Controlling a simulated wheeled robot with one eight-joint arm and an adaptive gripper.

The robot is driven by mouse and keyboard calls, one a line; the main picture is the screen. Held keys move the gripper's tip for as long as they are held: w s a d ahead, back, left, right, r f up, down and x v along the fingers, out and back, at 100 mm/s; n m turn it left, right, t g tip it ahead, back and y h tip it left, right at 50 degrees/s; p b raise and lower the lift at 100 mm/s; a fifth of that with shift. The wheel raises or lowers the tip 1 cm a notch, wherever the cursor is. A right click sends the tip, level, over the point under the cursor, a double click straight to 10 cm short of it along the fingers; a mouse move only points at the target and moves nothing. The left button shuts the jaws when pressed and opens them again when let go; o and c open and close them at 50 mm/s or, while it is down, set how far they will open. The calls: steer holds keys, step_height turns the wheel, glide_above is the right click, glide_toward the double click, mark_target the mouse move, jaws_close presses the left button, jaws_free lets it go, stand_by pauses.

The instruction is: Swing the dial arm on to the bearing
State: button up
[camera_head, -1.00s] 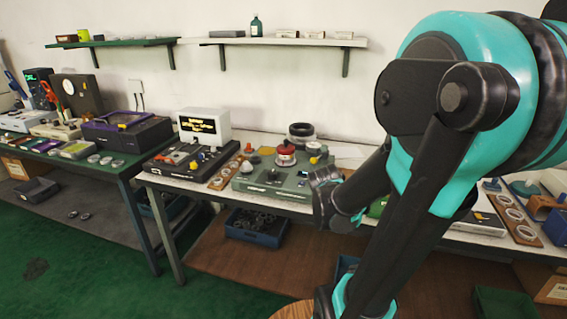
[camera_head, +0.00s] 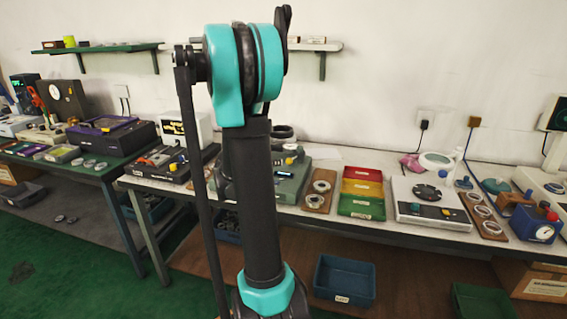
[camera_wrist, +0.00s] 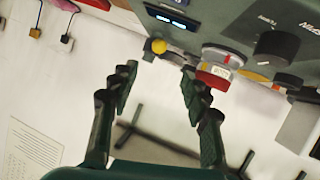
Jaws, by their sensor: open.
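The green-grey test machine (camera_wrist: 225,25) fills the top of the wrist view, upside down, with a small lit display. A red and pale round piece (camera_wrist: 215,75) stands on it, and a yellow knob (camera_wrist: 158,46) sits beside that piece. I cannot clearly tell the dial arm or the bearing from these parts. My gripper (camera_wrist: 158,78) is open and empty. In that view its right finger overlaps the area just below the red piece; contact cannot be told. In the head view my arm hides much of the machine (camera_head: 290,188) and my gripper.
A black ring (camera_head: 283,132) lies behind the machine. A ring board (camera_head: 320,190), red, yellow and green trays (camera_head: 361,190) and a white device (camera_head: 430,205) stand to its right. A display unit (camera_head: 184,133) stands left. A blue bin (camera_head: 344,280) is below the bench.

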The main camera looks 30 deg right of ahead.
mark_target(287, 161)
steer(key=x, duration=1.3)
steer(key=shift+d+f, duration=0.2)
steer(key=shift+d, duration=0.15)
steer(key=shift+c, duration=0.2)
jaws_close()
